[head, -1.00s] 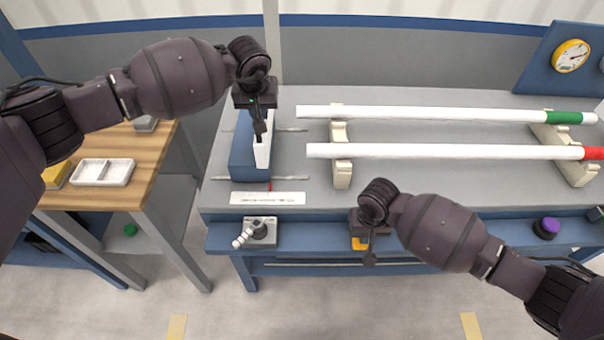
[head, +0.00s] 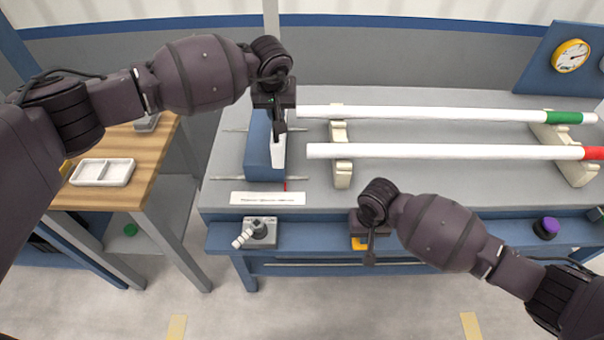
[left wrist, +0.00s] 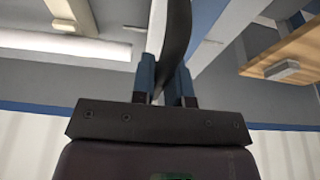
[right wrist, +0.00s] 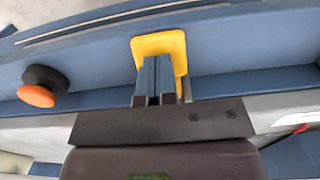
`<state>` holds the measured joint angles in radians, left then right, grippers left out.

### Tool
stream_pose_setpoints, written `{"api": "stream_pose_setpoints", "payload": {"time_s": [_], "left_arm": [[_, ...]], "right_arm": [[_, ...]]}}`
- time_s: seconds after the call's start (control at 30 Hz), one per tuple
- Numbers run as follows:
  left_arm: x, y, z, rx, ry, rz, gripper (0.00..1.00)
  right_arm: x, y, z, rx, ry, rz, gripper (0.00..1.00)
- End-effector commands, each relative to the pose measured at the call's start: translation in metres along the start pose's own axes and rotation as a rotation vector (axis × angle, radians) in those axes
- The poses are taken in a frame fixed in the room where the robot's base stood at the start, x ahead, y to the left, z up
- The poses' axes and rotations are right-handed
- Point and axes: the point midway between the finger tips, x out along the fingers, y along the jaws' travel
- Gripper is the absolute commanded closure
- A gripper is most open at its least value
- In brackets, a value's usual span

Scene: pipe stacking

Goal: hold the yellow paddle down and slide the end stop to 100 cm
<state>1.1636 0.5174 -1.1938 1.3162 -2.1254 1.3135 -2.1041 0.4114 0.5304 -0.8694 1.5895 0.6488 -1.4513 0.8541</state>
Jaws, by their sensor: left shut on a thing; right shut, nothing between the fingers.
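The end stop (head: 257,150) is a blue block with a white face on two thin rails of the grey bench. Its red pointer (head: 285,185) is above the right part of the white scale strip (head: 267,198); the figures are too small to read. My left gripper (head: 279,122) is shut on the end stop's dark handle, which shows between the fingers in the left wrist view (left wrist: 176,40). The yellow paddle (right wrist: 160,46) is on the blue front beam. My right gripper (right wrist: 157,72) is shut and empty, its fingertips over the paddle; contact is hard to tell.
Two white pipes, one with a green band (head: 563,117) and one with a red end (head: 594,153), lie on cream supports (head: 342,172) to the right. A wooden table (head: 150,165) stands left.

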Motion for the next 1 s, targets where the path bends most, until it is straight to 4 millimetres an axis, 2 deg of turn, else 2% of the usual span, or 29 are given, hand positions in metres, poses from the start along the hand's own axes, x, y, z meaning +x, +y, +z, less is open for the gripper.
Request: {"api": "stream_pose_setpoints", "payload": {"time_s": [0.03, 0.17, 0.6, 0.93, 0.97, 1.0], "left_arm": [[0.002, 0.004, 0.001, 0.002, -0.003, 0.002, 1.0], [0.002, 0.002, 0.001, 0.001, -0.003, 0.001, 1.0], [0.002, 0.0, 0.001, 0.0, -0.002, -0.002, 1.0], [0.003, -0.001, 0.001, -0.001, -0.002, -0.004, 1.0], [0.003, -0.001, 0.001, -0.001, -0.002, -0.004, 0.84], [0.003, -0.001, 0.001, -0.001, -0.002, -0.004, 0.78]], "right_arm": [[0.008, 0.001, 0.006, 0.0, -0.016, 0.004, 1.0], [0.005, 0.001, 0.006, -0.001, -0.015, 0.003, 1.0], [-0.032, 0.0, 0.002, -0.001, -0.005, 0.001, 1.0], [-0.038, 0.0, 0.001, 0.0, -0.003, 0.001, 1.0], [-0.038, 0.0, 0.001, 0.0, -0.003, 0.001, 1.0], [-0.038, 0.0, 0.001, 0.0, -0.003, 0.001, 1.0]]}}
